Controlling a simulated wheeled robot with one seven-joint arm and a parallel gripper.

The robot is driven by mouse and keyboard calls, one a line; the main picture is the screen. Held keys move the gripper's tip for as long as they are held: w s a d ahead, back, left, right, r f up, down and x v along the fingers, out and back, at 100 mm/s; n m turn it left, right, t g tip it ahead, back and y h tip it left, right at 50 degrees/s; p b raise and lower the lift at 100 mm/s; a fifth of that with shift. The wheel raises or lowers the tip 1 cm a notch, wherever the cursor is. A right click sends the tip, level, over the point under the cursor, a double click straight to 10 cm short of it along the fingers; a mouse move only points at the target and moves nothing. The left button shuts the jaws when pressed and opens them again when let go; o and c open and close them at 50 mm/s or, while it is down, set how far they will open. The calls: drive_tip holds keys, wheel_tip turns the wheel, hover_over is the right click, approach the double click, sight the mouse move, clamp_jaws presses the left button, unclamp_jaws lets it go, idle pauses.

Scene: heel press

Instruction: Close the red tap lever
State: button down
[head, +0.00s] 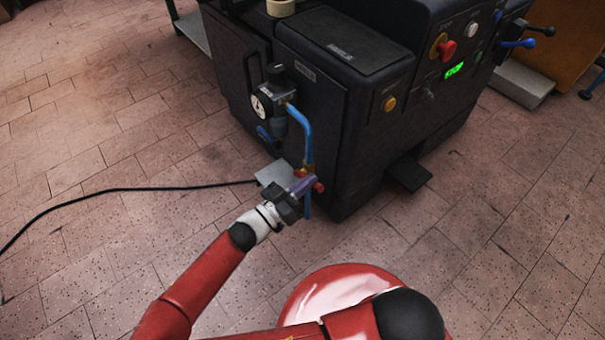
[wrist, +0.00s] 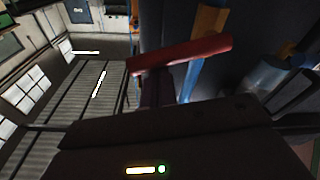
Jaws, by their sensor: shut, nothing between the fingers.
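The red tap lever (head: 319,187) sits on the blue pipe (head: 307,135) at the near left corner of the dark machine. Only small red parts of it show in the head view, because my gripper (head: 303,184) covers the rest. In the wrist view the lever (wrist: 185,52) is a red bar lying across the picture, tilted slightly up to the right. My gripper's shut, dark purple fingers (wrist: 154,92) reach up to the bar's left half and hold nothing. I cannot tell whether they touch it. A brass fitting (head: 309,168) shows just above the lever.
The dark machine (head: 315,110) stands close behind the tap. A gauge and filter unit (head: 262,104) hangs on its side above. A black cable (head: 130,189) crosses the floor at left.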

drive_tip(key=m, duration=0.1)
drive_tip(key=f+m, duration=0.1)
drive_tip(key=s+f+b, duration=0.1)
drive_tip(key=shift+d+m, duration=0.25)
drive_tip(key=shift+m, duration=0.15)
idle(0.5)
